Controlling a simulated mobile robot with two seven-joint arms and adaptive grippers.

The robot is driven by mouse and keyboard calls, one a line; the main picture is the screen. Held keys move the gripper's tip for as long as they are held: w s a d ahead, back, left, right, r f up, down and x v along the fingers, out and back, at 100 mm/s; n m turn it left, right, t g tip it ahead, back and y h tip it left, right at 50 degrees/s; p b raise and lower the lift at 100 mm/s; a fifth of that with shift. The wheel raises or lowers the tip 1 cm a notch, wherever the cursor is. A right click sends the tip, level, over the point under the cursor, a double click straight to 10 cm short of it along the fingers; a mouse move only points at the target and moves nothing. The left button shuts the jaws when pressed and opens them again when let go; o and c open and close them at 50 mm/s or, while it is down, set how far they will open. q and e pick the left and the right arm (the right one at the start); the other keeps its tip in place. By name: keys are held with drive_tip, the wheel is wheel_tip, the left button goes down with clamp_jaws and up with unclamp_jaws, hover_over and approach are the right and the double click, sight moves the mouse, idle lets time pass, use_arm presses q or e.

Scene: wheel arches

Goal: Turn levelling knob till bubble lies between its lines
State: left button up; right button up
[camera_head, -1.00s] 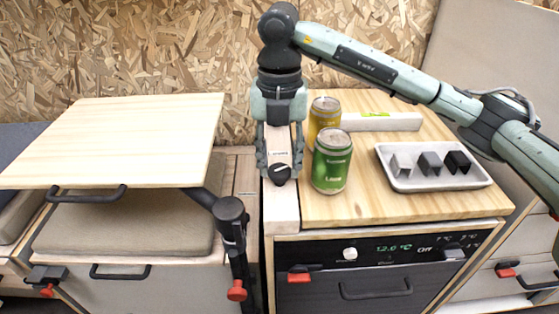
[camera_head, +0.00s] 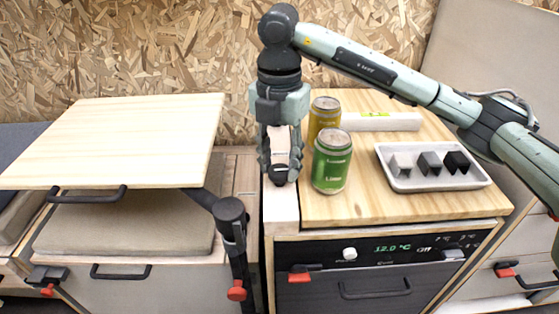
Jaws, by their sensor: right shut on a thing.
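The black levelling knob (camera_head: 279,178) is at the left edge of the worktop, near the front, on a pale strip (camera_head: 281,208). My right gripper (camera_head: 279,174) points down over the strip and is shut on the knob; its fingers hide much of the knob. The white spirit level (camera_head: 382,122) lies along the back of the worktop. Its small green vial (camera_head: 375,114) is on the top face; the bubble and lines are too small to tell. My left gripper is not in view.
A green can (camera_head: 332,163) stands close to the right of my right gripper, with a yellow can (camera_head: 323,115) behind it. A tray (camera_head: 440,184) with three dark and grey cubes sits on the right. A pale tabletop (camera_head: 120,140) stands on the left.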

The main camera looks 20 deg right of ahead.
sight(280, 170)
drive_tip(key=o, duration=1.2)
drive_tip(key=shift+c, duration=0.2)
wheel_tip(280, 170, up, 12)
idle(0.7)
